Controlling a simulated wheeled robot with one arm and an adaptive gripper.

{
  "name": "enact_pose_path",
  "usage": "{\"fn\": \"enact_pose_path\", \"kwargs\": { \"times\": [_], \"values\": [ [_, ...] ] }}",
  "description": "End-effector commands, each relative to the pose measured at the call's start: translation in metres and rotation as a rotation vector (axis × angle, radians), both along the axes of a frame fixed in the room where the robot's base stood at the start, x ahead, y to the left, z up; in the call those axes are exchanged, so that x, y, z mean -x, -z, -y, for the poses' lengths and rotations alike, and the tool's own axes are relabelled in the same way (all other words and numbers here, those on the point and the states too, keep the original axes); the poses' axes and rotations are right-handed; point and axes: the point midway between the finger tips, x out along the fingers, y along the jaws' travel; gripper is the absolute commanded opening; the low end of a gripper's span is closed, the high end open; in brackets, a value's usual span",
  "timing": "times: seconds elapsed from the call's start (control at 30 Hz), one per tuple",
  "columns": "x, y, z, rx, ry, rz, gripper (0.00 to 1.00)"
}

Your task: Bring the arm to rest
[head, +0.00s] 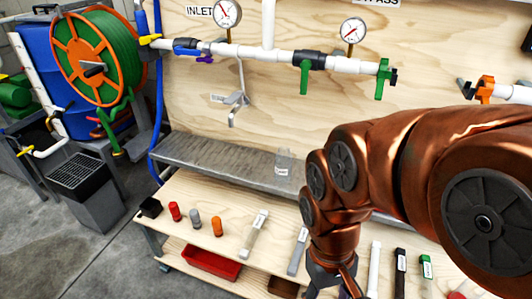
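My copper-coloured arm reaches in from the right side of the head view and bends down over the wooden bench. My gripper (335,284) hangs at the bottom edge, in front of the bench, and its fingertips are cut off or hidden. I cannot tell whether it is open or shut, or whether it holds anything.
The wooden bench (183,190) carries small red, grey and orange pieces and several tubes. A grey shelf (215,160) runs behind. White piping (275,53) with gauges crosses the plywood wall. A hose reel (97,57) stands left. The floor (140,255) is clear at lower left.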

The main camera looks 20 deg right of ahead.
Motion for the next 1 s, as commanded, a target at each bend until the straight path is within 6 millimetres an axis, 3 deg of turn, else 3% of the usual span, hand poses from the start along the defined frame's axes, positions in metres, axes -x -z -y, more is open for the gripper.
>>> {"fn": "enact_pose_path", "kwargs": {
  "times": [0.17,0.47,0.8,1.0],
  "values": [
    [0.000,-0.004,0.000,0.000,0.000,0.001,0.56],
    [-0.004,-0.059,0.000,0.000,0.000,0.032,0.56],
    [-0.010,-0.143,-0.001,-0.001,0.001,0.084,0.56],
    [-0.012,-0.166,-0.001,-0.002,0.002,0.104,0.56]
  ]
}}
